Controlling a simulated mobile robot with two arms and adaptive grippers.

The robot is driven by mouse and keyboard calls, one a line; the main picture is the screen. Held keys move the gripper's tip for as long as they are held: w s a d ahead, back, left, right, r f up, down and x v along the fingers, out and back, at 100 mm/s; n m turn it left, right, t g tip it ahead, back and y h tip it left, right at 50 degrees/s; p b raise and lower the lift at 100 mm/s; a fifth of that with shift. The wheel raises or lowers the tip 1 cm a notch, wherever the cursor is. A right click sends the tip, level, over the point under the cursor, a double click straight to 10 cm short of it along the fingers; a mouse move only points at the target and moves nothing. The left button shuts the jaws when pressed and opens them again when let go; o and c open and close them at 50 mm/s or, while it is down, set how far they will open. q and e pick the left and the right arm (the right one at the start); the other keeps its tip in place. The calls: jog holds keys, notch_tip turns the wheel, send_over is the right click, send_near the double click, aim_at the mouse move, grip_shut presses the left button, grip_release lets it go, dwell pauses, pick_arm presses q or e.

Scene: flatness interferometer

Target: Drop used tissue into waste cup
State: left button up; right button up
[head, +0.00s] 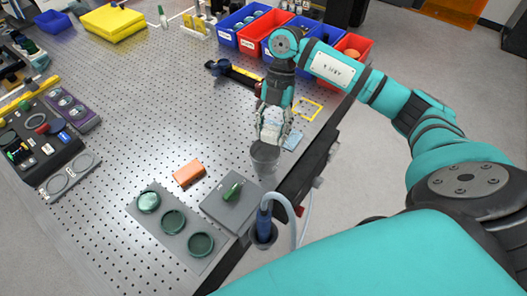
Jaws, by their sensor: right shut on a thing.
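My right gripper (272,127) is shut on a crumpled whitish tissue (270,131), pointing down near the table's right edge. A small grey translucent cup (265,157), which looks like the waste cup, stands directly below it on the table. The tissue appears right above the cup's rim. I cannot tell whether it touches the rim or dips inside. My left gripper is not in view.
A light blue cloth (293,141) lies right of the cup. An orange block (188,173), a grey plate with a green item (233,190) and a tray of green discs (173,222) stand in front. Red and blue bins (292,35) line the back. The perforated table's middle is clear.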

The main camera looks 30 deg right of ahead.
jog(key=shift+d, duration=0.1)
jog(key=o, duration=1.2)
jog(key=v, duration=1.2)
jog(key=shift+s, duration=0.1)
jog(key=shift+f, duration=0.1)
